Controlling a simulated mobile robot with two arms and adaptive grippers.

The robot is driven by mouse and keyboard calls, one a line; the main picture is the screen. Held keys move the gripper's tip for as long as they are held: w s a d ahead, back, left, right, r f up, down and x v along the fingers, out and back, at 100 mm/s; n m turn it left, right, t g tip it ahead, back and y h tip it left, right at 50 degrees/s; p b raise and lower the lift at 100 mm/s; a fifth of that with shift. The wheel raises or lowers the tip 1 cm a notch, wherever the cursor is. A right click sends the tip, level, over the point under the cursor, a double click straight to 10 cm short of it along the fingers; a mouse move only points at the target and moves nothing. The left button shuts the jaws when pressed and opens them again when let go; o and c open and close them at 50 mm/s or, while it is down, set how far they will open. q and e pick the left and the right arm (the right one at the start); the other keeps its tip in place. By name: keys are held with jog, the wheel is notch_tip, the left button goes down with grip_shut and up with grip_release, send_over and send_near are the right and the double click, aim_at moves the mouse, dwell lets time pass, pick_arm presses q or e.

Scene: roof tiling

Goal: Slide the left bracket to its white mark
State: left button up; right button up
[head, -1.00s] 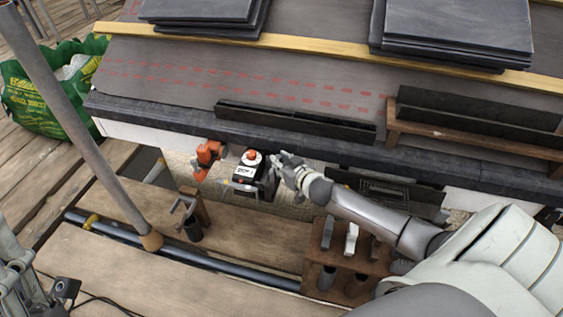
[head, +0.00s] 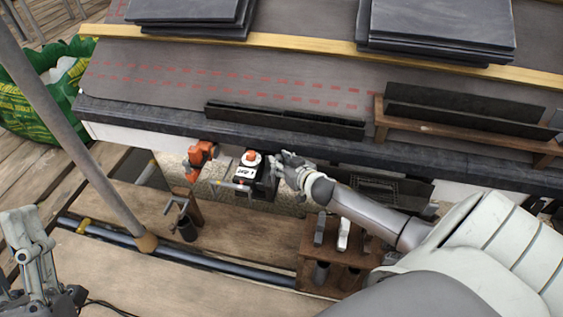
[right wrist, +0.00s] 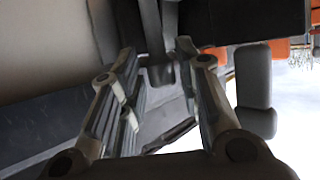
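No part is clearly recognisable as the left bracket, and I cannot make out its white mark. Under the eave, an orange clamp-like part (head: 198,157) is at the left, beside a black device with a white top and orange knob (head: 252,157). My right gripper (head: 283,167) is just right of that device; contact cannot be told. In the right wrist view its fingers (right wrist: 158,105) are apart, with a dark bar (right wrist: 160,72) in front of or between them. My left gripper (head: 22,238) is at the lower left, away from the roof; its fingertips are unclear.
A wooden holder with tools (head: 328,245) stands below my right forearm. A grey pole (head: 85,150) and a dark pipe (head: 205,262) cross the planks at left. Slate stacks (head: 440,25) and a yellow batten (head: 300,43) lie on the roof. Long dark pieces (head: 285,119) lie along the eave.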

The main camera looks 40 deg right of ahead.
jog(key=v, duration=0.7)
jog(key=shift+s, duration=0.25)
dwell(0.6)
